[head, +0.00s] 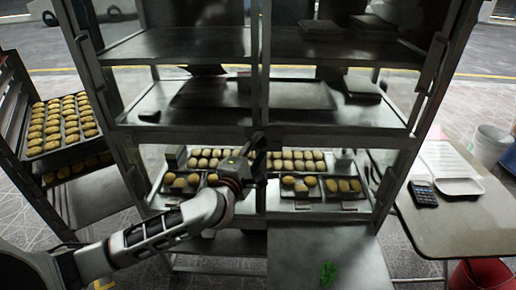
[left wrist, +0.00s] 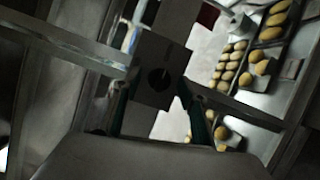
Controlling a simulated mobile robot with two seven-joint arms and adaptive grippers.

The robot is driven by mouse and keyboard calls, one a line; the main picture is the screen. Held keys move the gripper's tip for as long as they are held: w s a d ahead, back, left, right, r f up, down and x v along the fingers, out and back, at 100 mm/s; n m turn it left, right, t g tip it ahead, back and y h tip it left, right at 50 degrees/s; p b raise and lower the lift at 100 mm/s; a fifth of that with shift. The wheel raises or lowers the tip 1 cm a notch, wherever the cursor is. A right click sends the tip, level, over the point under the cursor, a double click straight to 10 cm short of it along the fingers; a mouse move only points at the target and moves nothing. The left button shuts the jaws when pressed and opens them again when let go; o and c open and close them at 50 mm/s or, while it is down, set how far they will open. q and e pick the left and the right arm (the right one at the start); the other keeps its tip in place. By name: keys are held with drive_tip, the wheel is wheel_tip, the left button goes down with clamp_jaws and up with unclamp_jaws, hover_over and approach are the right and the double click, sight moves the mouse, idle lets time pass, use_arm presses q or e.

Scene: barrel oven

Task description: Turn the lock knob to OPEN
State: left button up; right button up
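The lock knob (left wrist: 159,79) shows in the left wrist view as a small dark round part on a grey square plate (left wrist: 150,54). My left gripper (left wrist: 158,92) has its two dark fingers spread, one on each side of the plate's lower part. Nothing is seen between them but the plate and knob; I cannot tell whether they touch. In the head view my left gripper (head: 254,152) is at the middle post (head: 260,85) of the metal rack. There the knob is hidden or too dark to make out. I see no OPEN mark. My right gripper is not in view.
Trays of buns (head: 285,186) lie on the rack shelf behind and beside my gripper. Another bun rack (head: 75,150) stands at the left. A table (head: 470,225) with a calculator (head: 423,194) is at the right. Shelf edges and posts crowd the gripper.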

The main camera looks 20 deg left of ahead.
use_arm(q)
drive_tip(key=s+a, duration=0.1)
drive_tip(key=s, duration=1.1)
drive_tip(key=shift+a, duration=0.2)
